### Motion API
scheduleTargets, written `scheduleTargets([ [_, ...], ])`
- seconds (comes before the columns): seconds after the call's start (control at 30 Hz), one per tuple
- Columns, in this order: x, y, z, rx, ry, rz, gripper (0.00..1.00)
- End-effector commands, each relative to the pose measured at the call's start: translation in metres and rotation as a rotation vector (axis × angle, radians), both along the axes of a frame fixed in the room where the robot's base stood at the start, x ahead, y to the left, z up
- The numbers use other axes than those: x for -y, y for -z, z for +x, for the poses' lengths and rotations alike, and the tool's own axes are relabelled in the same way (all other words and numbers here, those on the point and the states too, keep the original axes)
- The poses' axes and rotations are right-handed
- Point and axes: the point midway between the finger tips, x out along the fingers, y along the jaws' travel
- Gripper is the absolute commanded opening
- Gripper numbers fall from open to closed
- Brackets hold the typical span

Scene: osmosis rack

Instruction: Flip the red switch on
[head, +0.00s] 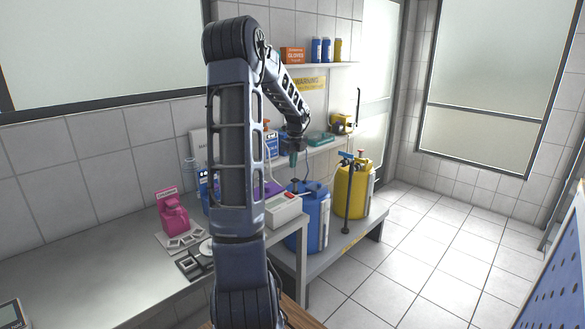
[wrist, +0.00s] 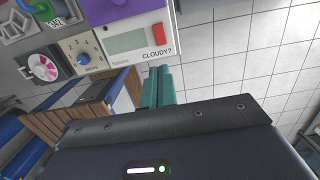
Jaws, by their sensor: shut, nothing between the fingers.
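The red switch (wrist: 158,34) sits at the right end of a white box (wrist: 125,43) marked "CLOUDY?", beside a grey-green display panel. In the head view the white box (head: 283,213) stands near the end of the grey bench, with the small red switch (head: 289,196) on top. My gripper (head: 294,160) hangs pointing down above the box, apart from it. In the wrist view its teal fingers (wrist: 157,80) are together, with their tips just below the box's lettered edge in the picture. Whether the switch is on or off I cannot tell.
A purple object (wrist: 113,9) adjoins the white box. A blue drum (head: 312,222) and a yellow drum (head: 352,190) stand on a low shelf. Tiled floor (head: 440,245) is open at right.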

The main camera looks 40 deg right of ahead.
Motion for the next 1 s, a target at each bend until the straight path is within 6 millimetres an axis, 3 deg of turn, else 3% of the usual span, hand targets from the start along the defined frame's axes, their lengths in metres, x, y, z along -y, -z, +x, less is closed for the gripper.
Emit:
scheduleTargets([
  [0.77, 0.0, -0.002, 0.015, 0.046, 0.0, -0.003, 0.0],
  [1.0, 0.0, 0.019, 0.017, 0.043, 0.0, -0.001, 0.0],
])
